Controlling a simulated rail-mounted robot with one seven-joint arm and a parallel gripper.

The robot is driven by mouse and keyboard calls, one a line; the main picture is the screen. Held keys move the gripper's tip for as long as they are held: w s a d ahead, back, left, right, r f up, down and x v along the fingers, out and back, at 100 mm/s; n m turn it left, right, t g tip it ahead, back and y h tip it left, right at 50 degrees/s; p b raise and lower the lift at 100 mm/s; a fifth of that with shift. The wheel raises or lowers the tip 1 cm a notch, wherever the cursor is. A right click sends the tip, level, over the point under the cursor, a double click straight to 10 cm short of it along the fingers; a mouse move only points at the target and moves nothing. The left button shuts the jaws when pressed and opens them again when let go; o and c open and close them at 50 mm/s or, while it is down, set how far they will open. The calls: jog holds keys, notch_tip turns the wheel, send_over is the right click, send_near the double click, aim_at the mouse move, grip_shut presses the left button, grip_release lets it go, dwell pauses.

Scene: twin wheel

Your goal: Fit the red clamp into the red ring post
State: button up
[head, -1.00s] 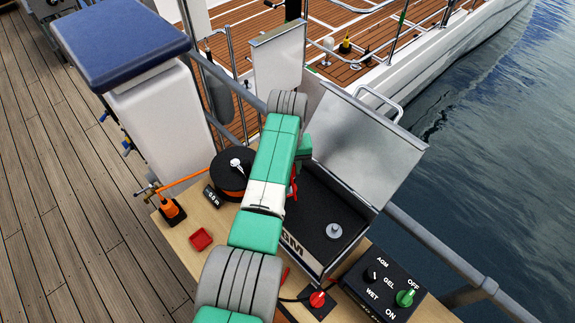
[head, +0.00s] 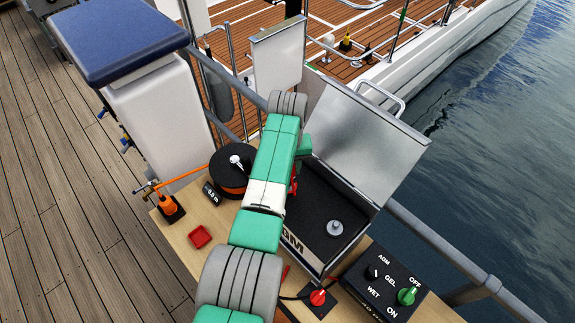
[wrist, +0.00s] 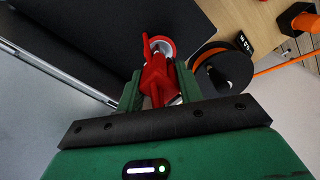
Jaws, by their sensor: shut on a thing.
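In the wrist view my gripper (wrist: 158,72) is shut on the red clamp (wrist: 155,82), which sits between its green fingers. The clamp's far end reaches toward the red ring post (wrist: 170,46), a red ring with a pale middle on the dark top of the case. The clamp overlaps the ring in this view, and I cannot tell whether they touch. In the head view a bit of red (head: 294,186) shows beside my arm over the case. My fingers and most of the ring post are hidden there by my arm.
The open case (head: 325,205) has its lid (head: 365,120) raised behind it. A grey post (head: 335,228) stands on its right part. A black reel (head: 233,168) with orange line (wrist: 262,70) is beside it. A switch box (head: 385,285) stands at the right, a red tray (head: 200,237) at the left.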

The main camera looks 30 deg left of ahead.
jog(key=shift+f+b, duration=0.65)
jog(key=shift+f, duration=0.25)
jog(key=o, duration=1.1)
jog(key=shift+r, duration=0.1)
jog(key=shift+r, duration=0.1)
notch_tip(320, 180, up, 8)
jog(key=shift+f+p, duration=0.2)
jog(key=shift+p, duration=0.1)
